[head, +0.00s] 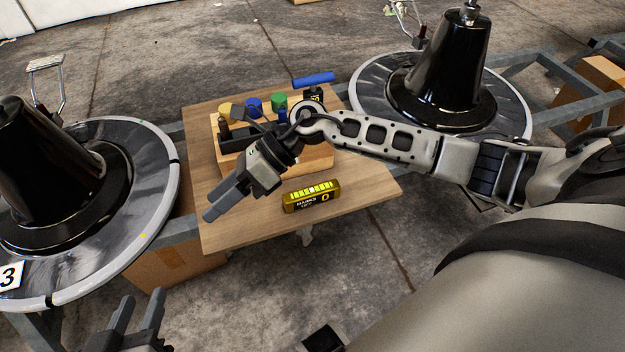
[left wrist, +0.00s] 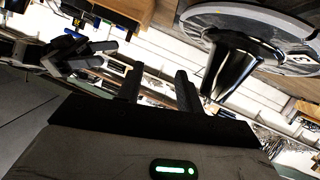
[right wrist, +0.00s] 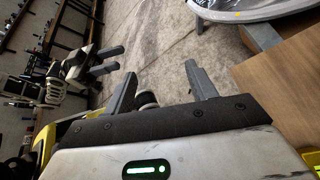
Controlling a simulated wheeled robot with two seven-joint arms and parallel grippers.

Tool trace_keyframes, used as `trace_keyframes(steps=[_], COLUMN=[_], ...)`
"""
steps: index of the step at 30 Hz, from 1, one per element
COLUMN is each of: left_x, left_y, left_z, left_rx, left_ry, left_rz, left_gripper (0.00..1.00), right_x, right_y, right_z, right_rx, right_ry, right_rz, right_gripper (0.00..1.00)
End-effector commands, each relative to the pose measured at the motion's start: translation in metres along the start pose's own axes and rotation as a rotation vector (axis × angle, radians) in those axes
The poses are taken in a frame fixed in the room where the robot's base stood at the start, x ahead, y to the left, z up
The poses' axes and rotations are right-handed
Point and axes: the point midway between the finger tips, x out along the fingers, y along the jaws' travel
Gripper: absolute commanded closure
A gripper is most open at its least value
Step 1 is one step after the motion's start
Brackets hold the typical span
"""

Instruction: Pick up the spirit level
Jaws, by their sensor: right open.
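A short yellow bar (head: 311,196) with bright yellow marks and a black label lies on the front right part of the wooden table; it looks like the spirit level. My right gripper (head: 228,198) is open and empty, above the table's left part, to the left of the yellow bar and apart from it. Its spread fingers show in the right wrist view (right wrist: 162,85). My left gripper (head: 140,305) is open and empty at the lower left, beyond the table's front edge. Its fingers stand apart in the left wrist view (left wrist: 157,85).
The wooden table (head: 365,192) holds a wooden caddy (head: 318,160) with tools and coloured caps, partly hidden by my right arm. A blue roll (head: 313,78) lies at the back. Black cones on round bases stand left (head: 45,165) and right (head: 445,65). A cardboard box (head: 175,268) is below.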

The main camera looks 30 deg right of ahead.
Motion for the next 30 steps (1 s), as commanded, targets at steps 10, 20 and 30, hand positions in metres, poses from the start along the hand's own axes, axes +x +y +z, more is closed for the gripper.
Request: trace_keyframes(steps=[10,20,30], left_x=[0.019,0.021,0.022], left_y=[0.007,0.011,0.017], left_z=[0.032,0.029,0.022], left_rx=[-0.021,-0.08,-0.153], left_ry=[0.071,0.116,0.162], left_rz=[0.071,0.108,0.15], left_gripper=[0.64,0.64,0.64], right_x=[-0.168,-0.156,-0.128], right_y=[-0.149,-0.178,-0.203], right_z=[-0.093,-0.131,-0.166], right_rx=[-0.392,-0.393,-0.393], right_ry=[0.871,0.932,0.927], right_rz=[-0.378,-0.395,-0.398], right_gripper=[0.44,0.44,0.44])
